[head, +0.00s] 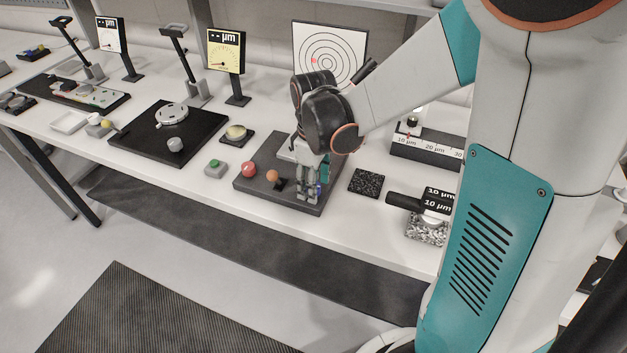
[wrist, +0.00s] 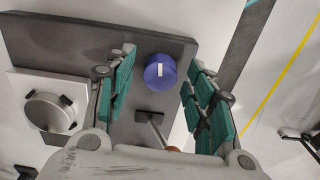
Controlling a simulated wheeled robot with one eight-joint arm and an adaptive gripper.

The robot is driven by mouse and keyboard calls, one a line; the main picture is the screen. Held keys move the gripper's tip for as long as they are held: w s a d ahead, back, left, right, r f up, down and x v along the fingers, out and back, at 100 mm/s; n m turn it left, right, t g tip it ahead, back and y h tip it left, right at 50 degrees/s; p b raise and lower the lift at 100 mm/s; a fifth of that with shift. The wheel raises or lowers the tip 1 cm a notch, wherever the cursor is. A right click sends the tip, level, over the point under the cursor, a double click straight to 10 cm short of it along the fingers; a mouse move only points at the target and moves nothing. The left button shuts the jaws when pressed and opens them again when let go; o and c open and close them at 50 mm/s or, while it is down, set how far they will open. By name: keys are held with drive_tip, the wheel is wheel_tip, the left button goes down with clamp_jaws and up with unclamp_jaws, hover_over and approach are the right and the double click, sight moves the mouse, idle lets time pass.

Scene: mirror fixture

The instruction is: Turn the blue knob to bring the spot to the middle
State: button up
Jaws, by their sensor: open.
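The blue knob (wrist: 160,72) shows in the wrist view as a round blue cap with a white mark, on the dark fixture plate (wrist: 185,50). In the head view only a sliver of the blue knob (head: 319,190) shows behind the fingers. My gripper (head: 308,194) points down over the plate. In the wrist view my gripper (wrist: 161,80) is open, with one finger on each side of the knob; I see a gap on both sides. The ringed target board (head: 350,38) carries a red spot (head: 314,61) left of the rings' middle. My wrist hides the board's lower part.
An orange knob (head: 272,176) and a red knob (head: 249,169) stand on the plate's left side. A round mirror mount (wrist: 50,110) is beside my fingers.

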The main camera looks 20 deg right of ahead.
drive_tip(key=shift+r, duration=0.1)
wheel_tip(320, 180, up, 12)
idle(0.5)
drive_tip(key=shift+s, duration=0.15)
drive_tip(key=s+a+r+m+t, duration=0.1)
drive_tip(key=s+a+m+t, duration=0.1)
drive_tip(key=s+m+t, duration=0.5)
drive_tip(key=s+m, duration=0.1)
drive_tip(key=s, duration=0.4)
drive_tip(key=shift+s+r, duration=0.2)
drive_tip(key=shift+s, duration=0.1)
